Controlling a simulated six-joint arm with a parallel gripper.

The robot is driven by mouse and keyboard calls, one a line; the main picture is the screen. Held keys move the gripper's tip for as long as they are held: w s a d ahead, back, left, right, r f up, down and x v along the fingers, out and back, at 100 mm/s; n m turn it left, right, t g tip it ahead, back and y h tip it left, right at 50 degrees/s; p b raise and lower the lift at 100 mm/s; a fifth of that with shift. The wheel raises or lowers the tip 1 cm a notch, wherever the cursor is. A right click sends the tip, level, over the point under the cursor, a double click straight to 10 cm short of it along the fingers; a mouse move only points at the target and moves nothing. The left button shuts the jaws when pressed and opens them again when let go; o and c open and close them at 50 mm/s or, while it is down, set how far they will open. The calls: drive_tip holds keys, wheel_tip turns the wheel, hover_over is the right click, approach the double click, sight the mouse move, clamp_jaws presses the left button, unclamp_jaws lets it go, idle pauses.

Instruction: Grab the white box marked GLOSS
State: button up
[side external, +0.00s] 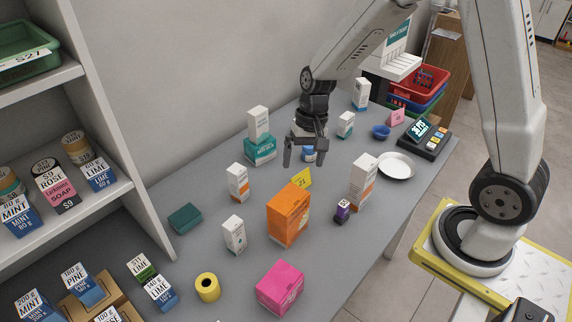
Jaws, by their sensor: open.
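Several white boxes stand on the grey counter, and I cannot read GLOSS on any of them. One white box with orange marks (238,183) stands left of centre. A smaller white box (234,235) stands in front of it. A taller white and orange box (364,181) stands to the right. Another white box (258,122) stands on a teal box (260,150). Two more, a small white and teal box (346,125) and a white and blue box (361,94), stand at the back. My gripper (304,160) is open and empty, pointing down above the counter's middle.
An orange box (288,215), yellow card (302,179), pink box (280,288) and small purple bottle (342,211) stand nearby. A blue-labelled item (309,155) is partly hidden behind my gripper. A white plate (397,166) and scale (424,138) are at right, shelves at left.

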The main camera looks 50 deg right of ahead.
drive_tip(key=w+a+f+m+g+y, duration=0.1)
drive_tip(key=w+f+m+y, duration=0.4)
drive_tip(key=w, duration=0.4)
drive_tip(key=m+t+y, duration=0.1)
drive_tip(key=m+y, duration=0.4)
drive_tip(key=m, duration=0.1)
approach(232, 176)
drive_tip(key=shift+s+a+f, duration=0.25)
drive_tip(key=shift+s+a, duration=0.15)
drive_tip(key=shift+a, duration=0.1)
drive_tip(key=shift+s+a+f, duration=0.25)
drive_tip(key=shift+s+a, duration=0.15)
drive_tip(key=shift+a, duration=0.05)
drive_tip(key=shift+w+d+f+y, duration=0.2)
drive_tip(key=shift+w+f+y, duration=0.05)
drive_tip(key=shift+w+y, duration=0.4)
drive_tip(key=shift+a, duration=0.1)
drive_tip(key=shift+x, duration=1.25)
drive_tip(key=shift+a+f, duration=0.1)
drive_tip(key=shift+x, duration=2.45)
drive_tip(key=shift+w, duration=0.15)
